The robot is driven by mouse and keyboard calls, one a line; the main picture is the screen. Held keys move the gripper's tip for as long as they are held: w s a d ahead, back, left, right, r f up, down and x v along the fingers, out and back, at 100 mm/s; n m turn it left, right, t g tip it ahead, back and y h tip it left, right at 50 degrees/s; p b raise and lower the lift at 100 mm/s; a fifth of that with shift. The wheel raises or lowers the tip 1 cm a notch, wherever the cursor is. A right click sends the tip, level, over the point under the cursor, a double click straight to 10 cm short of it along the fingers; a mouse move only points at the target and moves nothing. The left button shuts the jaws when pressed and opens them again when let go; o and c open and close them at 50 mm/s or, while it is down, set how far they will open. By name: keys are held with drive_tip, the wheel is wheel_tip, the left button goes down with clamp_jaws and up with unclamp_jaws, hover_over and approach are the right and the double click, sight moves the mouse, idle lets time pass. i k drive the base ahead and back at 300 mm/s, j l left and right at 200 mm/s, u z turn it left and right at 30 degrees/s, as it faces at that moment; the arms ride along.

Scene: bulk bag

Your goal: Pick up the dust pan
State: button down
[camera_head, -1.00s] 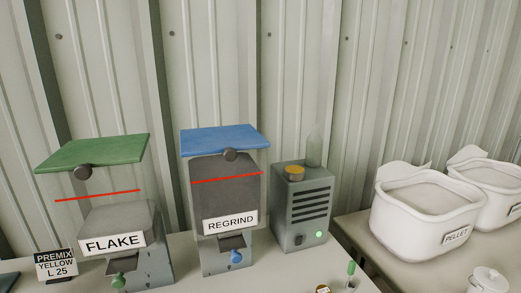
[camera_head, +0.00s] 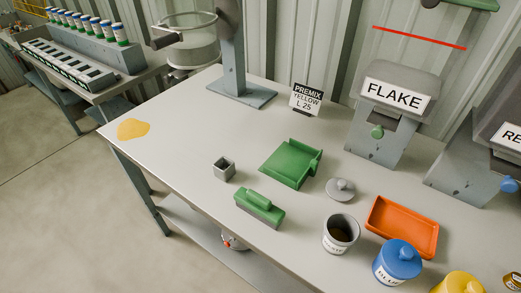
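A green dust pan (camera_head: 289,163) lies flat on the grey-white table (camera_head: 190,140), near the middle of the head view. Its raised edge and short stub are at its right side. A green hand brush (camera_head: 260,209) lies apart from it, nearer to me. My gripper is not in view.
A small grey square cup (camera_head: 224,168), a grey lid (camera_head: 341,189), an open pot (camera_head: 341,233), an orange tray (camera_head: 402,226) and a blue pot (camera_head: 397,262) stand around the pan. A yellow patch (camera_head: 133,129) marks the far-left corner. The FLAKE hopper (camera_head: 391,98) stands behind. The table's left part is mostly clear.

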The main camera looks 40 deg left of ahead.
sight(292, 163)
drive_tip(key=u, duration=0.9)
drive_tip(key=l+u, duration=0.25)
drive_tip(key=l, duration=0.2)
drive_tip(key=l+u, duration=0.3)
drive_tip(key=l, duration=0.2)
